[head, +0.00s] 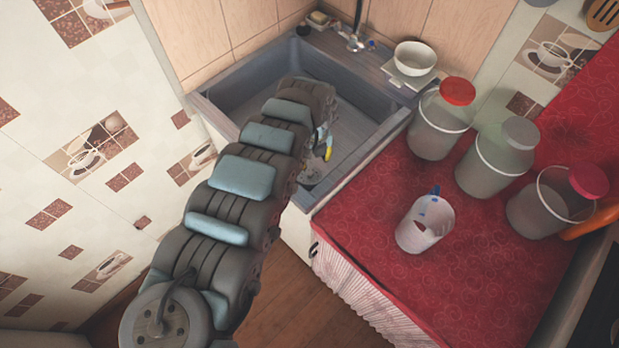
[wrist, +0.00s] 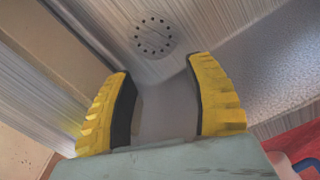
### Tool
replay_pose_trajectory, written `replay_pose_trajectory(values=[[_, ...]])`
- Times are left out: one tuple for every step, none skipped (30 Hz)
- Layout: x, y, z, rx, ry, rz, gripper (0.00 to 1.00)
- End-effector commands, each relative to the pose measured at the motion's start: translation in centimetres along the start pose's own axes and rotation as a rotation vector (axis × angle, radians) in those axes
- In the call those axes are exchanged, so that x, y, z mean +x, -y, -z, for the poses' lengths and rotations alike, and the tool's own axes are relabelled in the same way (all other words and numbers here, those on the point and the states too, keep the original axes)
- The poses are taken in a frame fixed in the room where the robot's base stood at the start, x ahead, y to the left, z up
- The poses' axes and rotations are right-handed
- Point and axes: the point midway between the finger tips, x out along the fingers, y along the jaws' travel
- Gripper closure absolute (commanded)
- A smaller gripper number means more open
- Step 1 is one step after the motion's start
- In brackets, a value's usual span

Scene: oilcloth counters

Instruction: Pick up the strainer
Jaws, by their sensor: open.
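My gripper (wrist: 161,75) is open in the wrist view, its two yellow fingers apart with nothing between them. Just beyond the fingertips, a round grey disc with dark holes (wrist: 153,37), which looks like a strainer or drain, lies flat on the sink floor. The fingers appear apart from it. In the head view, my gripper (head: 325,152) hangs low in the sink (head: 232,92), partly hidden behind my arm.
The sink walls stand close around my gripper. A red-covered counter (head: 470,270) to the right holds lidded jars (head: 440,120) and a whitish cup (head: 425,223). A white bowl (head: 414,59) stands by the sink's back right corner. A slotted utensil (head: 604,12) hangs at top right.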

Motion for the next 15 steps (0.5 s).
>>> replay_pose_trajectory(values=[[1.2,0.1,0.2,0.001,-0.003,0.001,0.46],[1.7,0.1,0.1,0.002,-0.003,0.000,0.46],[2.3,0.0,0.1,0.000,-0.003,-0.001,0.46],[2.8,0.0,0.1,0.000,-0.003,-0.002,0.46],[3.1,0.0,0.1,-0.001,-0.003,-0.001,0.46],[3.6,0.1,0.1,0.000,-0.002,-0.001,0.46],[3.9,0.1,0.1,0.000,-0.002,-0.001,0.46],[4.1,0.1,0.0,0.001,-0.001,-0.001,0.46],[4.3,0.0,0.0,0.000,-0.001,-0.001,0.46],[4.5,0.0,0.0,0.000,-0.001,-0.001,0.46],[4.5,0.0,0.0,0.000,0.000,-0.001,0.46],[4.6,0.0,0.0,0.000,0.000,0.000,0.46],[4.7,0.0,0.0,-0.001,0.000,0.000,0.46],[4.8,-0.1,-0.1,-0.001,0.000,0.000,0.46],[5.0,-0.1,-0.1,-0.001,-0.001,0.001,0.46]])
